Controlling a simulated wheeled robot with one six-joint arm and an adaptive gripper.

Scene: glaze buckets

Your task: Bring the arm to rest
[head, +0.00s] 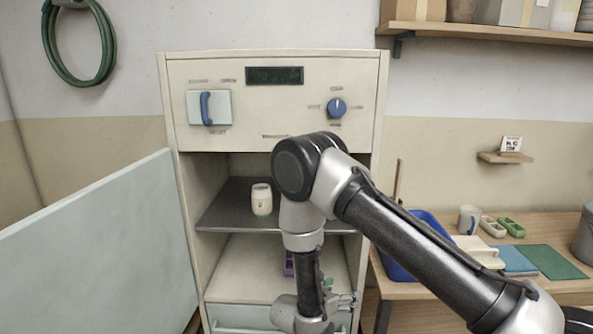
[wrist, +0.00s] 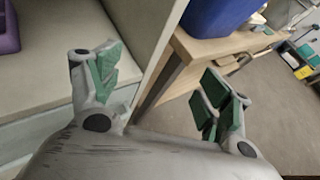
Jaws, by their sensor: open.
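My arm (head: 420,240) reaches in from the lower right, bends at an elbow in front of the open cabinet, and hangs down from there. My gripper (head: 340,293) is low, near the cabinet's lower compartment and right side. In the wrist view my gripper (wrist: 165,82) has its two green-padded fingers spread wide with nothing between them. The cabinet's right wall edge and the table edge show behind the gap.
The cabinet (head: 277,63) has its pale door (head: 95,250) swung open at left. A white jar (head: 261,200) stands on the dark shelf (head: 233,200). A purple object (head: 288,264) below is partly hidden. At right, a wooden table (head: 545,225) holds a blue bin (head: 432,226) and a mug (head: 468,219).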

